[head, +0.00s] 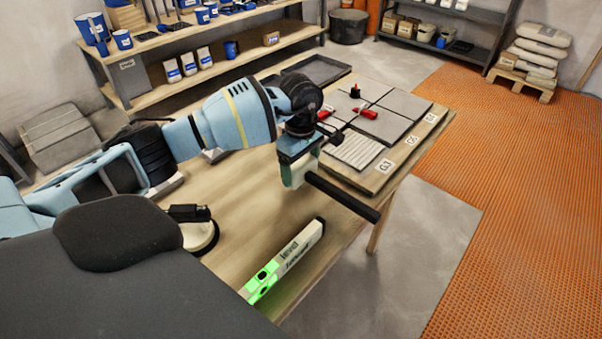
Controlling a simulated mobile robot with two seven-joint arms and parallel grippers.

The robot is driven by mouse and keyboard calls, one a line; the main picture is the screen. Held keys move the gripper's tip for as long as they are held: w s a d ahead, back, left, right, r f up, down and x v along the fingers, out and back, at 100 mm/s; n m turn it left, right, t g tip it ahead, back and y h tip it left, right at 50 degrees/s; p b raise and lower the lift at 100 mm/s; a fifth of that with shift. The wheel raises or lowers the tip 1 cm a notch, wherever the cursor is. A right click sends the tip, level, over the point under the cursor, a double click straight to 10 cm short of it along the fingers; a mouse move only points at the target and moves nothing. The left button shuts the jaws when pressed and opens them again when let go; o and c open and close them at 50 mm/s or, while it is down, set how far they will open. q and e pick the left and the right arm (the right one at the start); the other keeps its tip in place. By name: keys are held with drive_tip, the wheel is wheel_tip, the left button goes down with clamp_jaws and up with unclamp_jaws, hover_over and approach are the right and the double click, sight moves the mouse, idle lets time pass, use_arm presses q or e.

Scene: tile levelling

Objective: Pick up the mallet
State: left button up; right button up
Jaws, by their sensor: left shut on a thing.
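My left gripper (296,165) hangs over the right part of the wooden table (237,190), pointing down. It is shut on the mallet, whose long black handle (343,195) sticks out to the lower right past the table's edge. A pale and green piece shows at the jaws; I cannot tell whether it is part of the mallet or the fingers. The mallet's head is not clearly seen, and I cannot tell whether the mallet is clear of the table. My right gripper is not in view.
A spirit level (294,251) lies at the table's front edge, and a suction lifter (201,234) stands left of it. Behind the gripper is a board (390,170) with grey tiles (379,124) and red-and-black pieces (364,111). A dark tray (318,71) sits at the back.

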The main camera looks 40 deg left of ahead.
use_arm(q)
wheel_tip(320, 180, up, 7)
drive_tip(key=shift+r, duration=0.15)
drive_tip(key=s+d+r+m, duration=0.1)
drive_tip(key=s+d+m, duration=1)
drive_tip(key=m, duration=0.6)
drive_tip(key=shift+d+r, duration=0.25)
drive_tip(key=shift+d, duration=0.95)
